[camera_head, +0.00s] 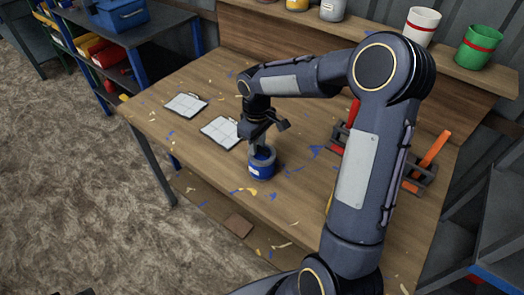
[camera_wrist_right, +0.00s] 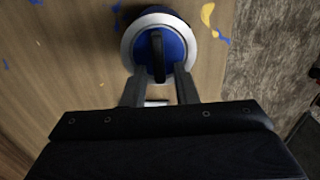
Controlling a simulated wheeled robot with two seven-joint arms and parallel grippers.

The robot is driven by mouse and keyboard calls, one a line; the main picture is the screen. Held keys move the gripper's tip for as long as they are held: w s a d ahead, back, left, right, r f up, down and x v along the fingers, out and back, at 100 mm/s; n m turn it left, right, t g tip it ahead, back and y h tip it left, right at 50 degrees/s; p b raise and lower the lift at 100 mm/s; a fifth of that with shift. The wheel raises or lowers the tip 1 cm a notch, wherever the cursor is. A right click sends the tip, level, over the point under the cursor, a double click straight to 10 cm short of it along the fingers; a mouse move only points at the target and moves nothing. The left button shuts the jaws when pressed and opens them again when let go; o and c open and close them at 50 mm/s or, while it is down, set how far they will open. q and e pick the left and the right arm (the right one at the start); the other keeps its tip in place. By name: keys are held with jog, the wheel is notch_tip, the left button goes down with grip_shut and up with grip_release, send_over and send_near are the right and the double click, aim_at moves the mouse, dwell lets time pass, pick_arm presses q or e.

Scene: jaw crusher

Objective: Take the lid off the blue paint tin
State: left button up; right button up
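The blue paint tin (camera_head: 262,168) stands upright on the wooden workbench, near its front edge, with a white label on its side. In the right wrist view the tin (camera_wrist_right: 131,42) shows from above as a pale rim around a blue lid (camera_wrist_right: 173,42) with a dark upright handle (camera_wrist_right: 157,55). My right gripper (camera_head: 256,146) is just above the tin. In the right wrist view its two fingers (camera_wrist_right: 159,76) are apart, one to each side of the handle's line, with nothing seen between the tips. Whether they touch the lid is unclear. My left gripper is not in view.
Two white tile-like panels (camera_head: 186,105) (camera_head: 222,132) lie left of the tin. A dark tool holder (camera_head: 418,181) with red and orange handles is at right. White (camera_head: 421,26) and green (camera_head: 479,47) pots stand on the back shelf. Blue and yellow scraps litter the bench.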

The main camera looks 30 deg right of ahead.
grip_shut()
jog(key=shift+r, duration=0.15)
